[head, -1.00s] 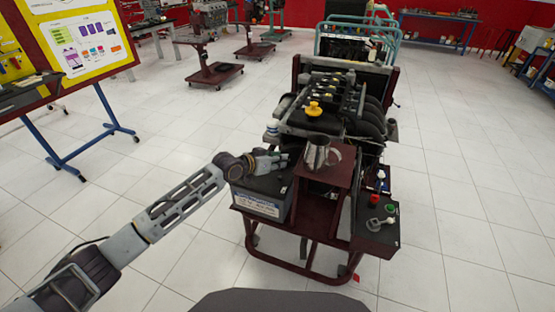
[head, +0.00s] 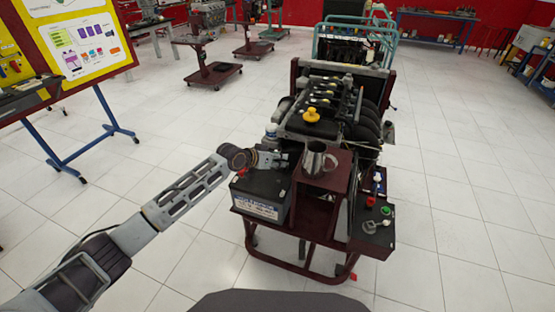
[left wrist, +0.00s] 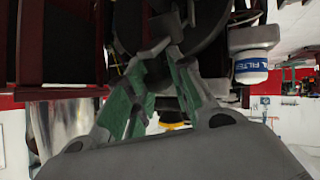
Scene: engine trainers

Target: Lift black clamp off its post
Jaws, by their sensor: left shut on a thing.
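My left gripper (head: 272,159) is over the top of the black battery (head: 262,190), at its far right side near the engine stand. In the left wrist view its green-padded fingers (left wrist: 162,72) are closed around a small dark thing, which I take to be the black clamp. The clamp is mostly hidden by the fingers and hard to tell from the dark parts behind. I cannot see whether it touches its post. A red clamp (head: 243,172) shows at the battery's left. My right gripper is not in view.
A metal pitcher (head: 315,160) stands on the dark red stand (head: 325,189) just right of the gripper. The engine (head: 325,112) with its yellow cap rises behind. A white-and-blue oil filter (left wrist: 252,66) is near the fingers.

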